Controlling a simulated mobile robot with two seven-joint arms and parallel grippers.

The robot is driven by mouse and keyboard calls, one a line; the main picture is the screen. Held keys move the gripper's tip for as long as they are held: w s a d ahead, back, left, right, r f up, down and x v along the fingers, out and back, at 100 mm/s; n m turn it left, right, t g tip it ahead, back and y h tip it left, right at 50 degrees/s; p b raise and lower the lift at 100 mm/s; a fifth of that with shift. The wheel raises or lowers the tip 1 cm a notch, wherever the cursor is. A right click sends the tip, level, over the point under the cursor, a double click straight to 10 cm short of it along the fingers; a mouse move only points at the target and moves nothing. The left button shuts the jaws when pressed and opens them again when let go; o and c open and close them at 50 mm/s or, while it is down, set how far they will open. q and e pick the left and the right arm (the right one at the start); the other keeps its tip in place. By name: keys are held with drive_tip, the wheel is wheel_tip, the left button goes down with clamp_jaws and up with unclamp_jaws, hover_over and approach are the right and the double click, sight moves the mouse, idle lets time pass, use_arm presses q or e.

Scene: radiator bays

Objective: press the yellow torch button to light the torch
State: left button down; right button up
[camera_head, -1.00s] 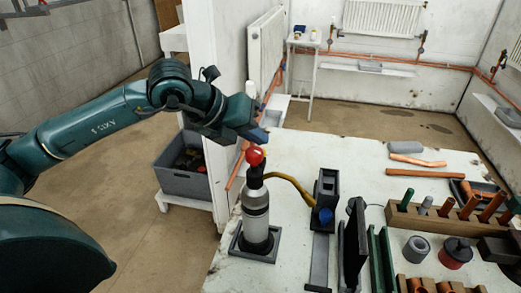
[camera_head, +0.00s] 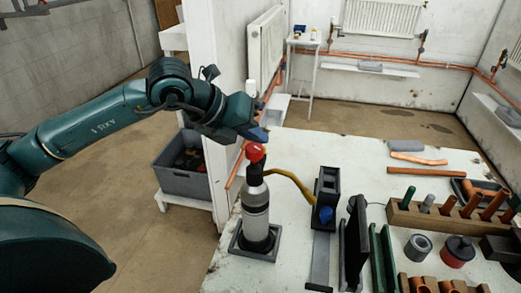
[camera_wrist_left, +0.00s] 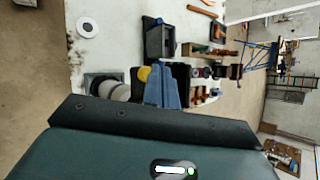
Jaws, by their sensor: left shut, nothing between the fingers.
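The torch is a silver-grey bottle (camera_head: 255,212) with a dark neck and a red top (camera_head: 256,152), standing upright in a dark square base on the table. A yellow curved tube (camera_head: 290,183) runs from its neck toward a black stand. I cannot make out a separate yellow button in the head view. In the left wrist view a small yellow round patch (camera_wrist_left: 144,73) shows beside my fingers; I cannot tell whether it is the button. My left gripper (camera_head: 260,135) is shut and empty, just above the red top. Its blue fingertips (camera_wrist_left: 164,88) lie together. The right gripper is not in view.
A black stand (camera_head: 327,190) with a blue part stands right of the torch. Racks with pipes (camera_head: 440,222) and a dark upright panel (camera_head: 356,235) fill the table's right side. A white wall end (camera_head: 208,110) rises behind my left arm.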

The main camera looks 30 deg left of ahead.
use_arm(q)
drive_tip(key=shift+f+b, duration=0.6)
idle(0.8)
drive_tip(key=shift+r, duration=0.1)
drive_tip(key=shift+r+p, duration=0.5)
drive_tip(key=shift+r, duration=0.3)
wheel_tip(320, 180, up, 5)
drive_tip(key=p, duration=0.3)
idle(0.3)
idle(0.7)
